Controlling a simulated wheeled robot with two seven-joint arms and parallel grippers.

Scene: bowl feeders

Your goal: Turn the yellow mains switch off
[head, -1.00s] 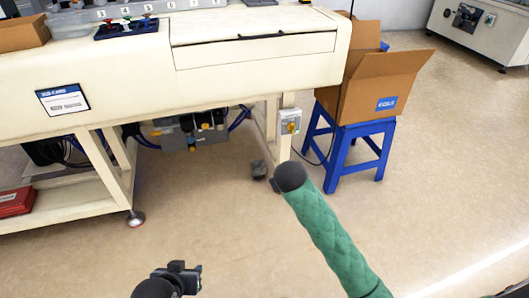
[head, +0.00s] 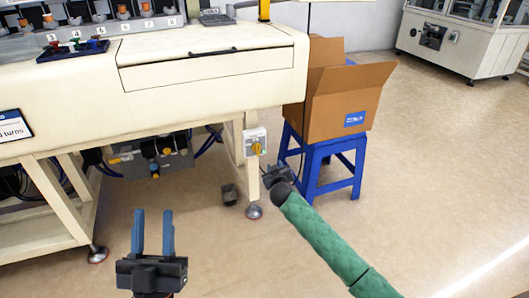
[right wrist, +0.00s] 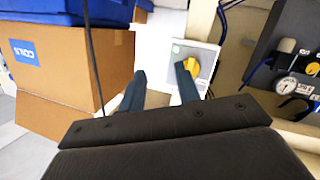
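The yellow mains switch (head: 257,148) is a round yellow knob on a light grey box (head: 255,136), fixed to the cream machine's front right leg. In the right wrist view the yellow knob (right wrist: 192,66) shows just beyond the right-hand finger. My right gripper (head: 272,170), at the end of the green-sleeved arm, is just below and right of the switch in the head view. In the right wrist view its two dark blue fingers (right wrist: 161,84) are apart with nothing between them. My left gripper (head: 153,218) is open and empty, low in front of the machine.
An open cardboard box (head: 335,105) stands on a blue stool (head: 328,160) right of the switch. The cream machine (head: 215,85) overhangs pneumatic parts (head: 155,150) underneath. Gauges (right wrist: 287,85) show at the right wrist view's right edge. Floor is clear to the right.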

